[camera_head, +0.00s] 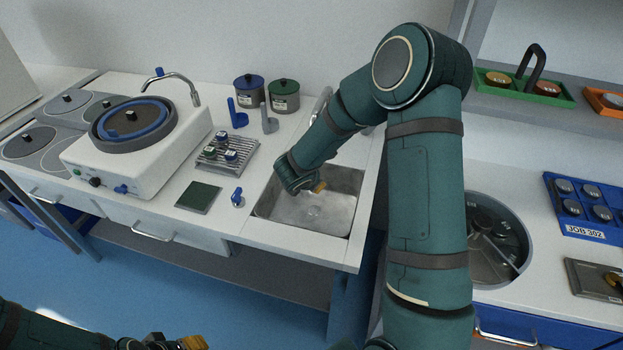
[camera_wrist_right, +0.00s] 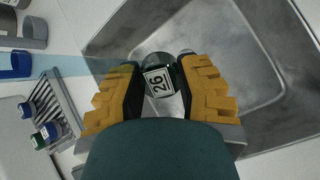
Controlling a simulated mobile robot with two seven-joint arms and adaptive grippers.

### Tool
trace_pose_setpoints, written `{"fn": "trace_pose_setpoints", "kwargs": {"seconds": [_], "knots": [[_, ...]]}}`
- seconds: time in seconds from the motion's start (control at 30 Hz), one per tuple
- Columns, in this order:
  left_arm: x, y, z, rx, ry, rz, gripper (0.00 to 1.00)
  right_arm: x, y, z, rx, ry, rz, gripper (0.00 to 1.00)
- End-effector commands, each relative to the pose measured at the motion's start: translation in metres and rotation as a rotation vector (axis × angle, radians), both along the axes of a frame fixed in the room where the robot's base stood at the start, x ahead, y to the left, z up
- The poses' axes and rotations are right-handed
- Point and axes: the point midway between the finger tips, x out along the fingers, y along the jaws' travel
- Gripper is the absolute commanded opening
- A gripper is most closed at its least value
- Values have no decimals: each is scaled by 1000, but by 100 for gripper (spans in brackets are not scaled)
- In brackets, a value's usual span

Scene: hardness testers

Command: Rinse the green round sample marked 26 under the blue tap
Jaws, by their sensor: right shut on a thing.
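My right gripper (camera_head: 318,188) is low over the steel sink (camera_head: 345,182). In the right wrist view its yellow fingers (camera_wrist_right: 160,95) are shut on a dark round sample with a white label marked 26 (camera_wrist_right: 157,82). A grey spout (camera_head: 322,100) at the back of the sink is partly hidden by my right arm. Another curved tap (camera_head: 182,80), with a blue piece at its base, stands behind the polishing machine. My left gripper (camera_head: 180,343) is at the bottom edge, partly cut off.
A ribbed rack (camera_head: 210,165) with several samples lies left of the sink. A green pad (camera_head: 198,197) and a small blue-handled item (camera_head: 237,198) are in front of it. The polishing machine (camera_head: 140,150) is further left.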

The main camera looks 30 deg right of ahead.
Motion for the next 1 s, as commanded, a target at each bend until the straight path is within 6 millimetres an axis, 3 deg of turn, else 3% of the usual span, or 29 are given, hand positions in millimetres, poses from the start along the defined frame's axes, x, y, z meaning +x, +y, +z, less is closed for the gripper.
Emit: {"fn": "trace_pose_setpoints", "kwargs": {"seconds": [0.5,1.0], "knots": [[0,0,-1,0,0,0,47,0,1,0,0,-1,1,0],[0,0,-12,0,0,0,47,-22,27,7,0,-1,1,0]]}}
